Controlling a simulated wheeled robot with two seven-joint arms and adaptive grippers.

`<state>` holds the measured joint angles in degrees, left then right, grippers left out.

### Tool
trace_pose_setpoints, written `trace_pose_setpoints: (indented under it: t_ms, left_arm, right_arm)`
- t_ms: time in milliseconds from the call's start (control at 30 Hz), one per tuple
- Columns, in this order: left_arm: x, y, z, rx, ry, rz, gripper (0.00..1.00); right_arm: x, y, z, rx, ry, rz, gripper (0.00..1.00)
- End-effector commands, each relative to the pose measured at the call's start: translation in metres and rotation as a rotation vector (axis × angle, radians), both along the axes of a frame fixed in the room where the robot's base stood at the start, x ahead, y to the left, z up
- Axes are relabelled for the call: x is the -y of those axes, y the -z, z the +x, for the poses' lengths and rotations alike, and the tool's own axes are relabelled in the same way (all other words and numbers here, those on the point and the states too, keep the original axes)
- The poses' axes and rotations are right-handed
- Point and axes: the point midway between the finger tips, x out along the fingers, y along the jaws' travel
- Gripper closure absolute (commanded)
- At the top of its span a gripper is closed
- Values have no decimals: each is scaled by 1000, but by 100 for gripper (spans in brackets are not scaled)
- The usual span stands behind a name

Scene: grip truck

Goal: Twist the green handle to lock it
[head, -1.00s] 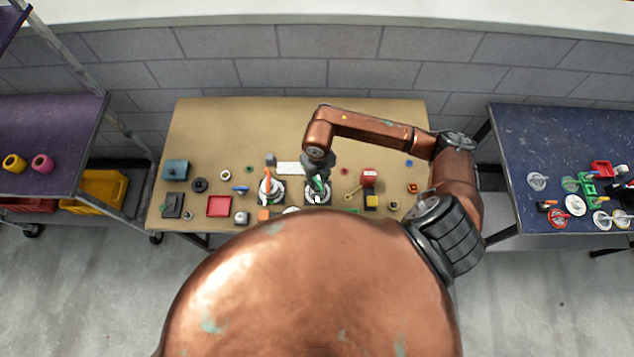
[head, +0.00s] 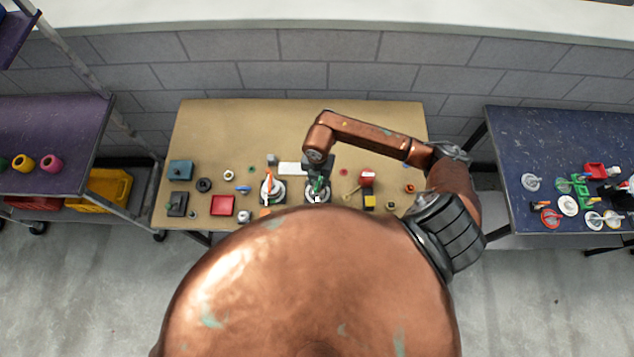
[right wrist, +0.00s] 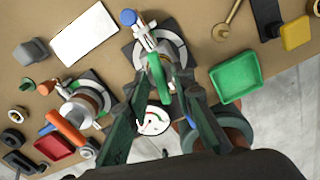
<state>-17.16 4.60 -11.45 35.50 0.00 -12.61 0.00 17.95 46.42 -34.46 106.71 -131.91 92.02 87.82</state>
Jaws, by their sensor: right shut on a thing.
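The green handle (right wrist: 157,78) sits on a round pale valve-like fitting (right wrist: 176,50) on a dark square base. In the right wrist view it stands between the two dark fingers of my right gripper (right wrist: 160,88), which is shut on it. In the head view my right gripper (head: 318,166) is over the green handle (head: 319,183) near the table's front part, and partly hides it. My left gripper is in neither view.
A similar fitting with an orange handle (right wrist: 66,130) stands close by on the left. A white gauge (right wrist: 150,121) and a green tray (right wrist: 236,77) are near the fingers. The tan table (head: 230,125) is clear toward the back.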

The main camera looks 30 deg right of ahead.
Motion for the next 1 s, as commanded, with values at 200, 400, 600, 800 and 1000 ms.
trace_pose_setpoints:
  t_ms: [200, 400, 600, 800, 1000]
  left_arm:
    - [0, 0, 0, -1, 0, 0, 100]
    - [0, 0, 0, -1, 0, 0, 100]
    - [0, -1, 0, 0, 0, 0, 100]
    - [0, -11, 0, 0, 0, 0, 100]
    - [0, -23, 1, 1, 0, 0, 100]
  right_arm:
    - [2, 0, 2, 3, 10, -4, 76]
    - [1, 0, 1, 2, 7, -2, 71]
    - [1, -2, 1, 1, 6, -1, 71]
    - [1, -15, 1, 1, 5, -1, 71]
    - [0, -31, 0, 1, 5, -1, 71]
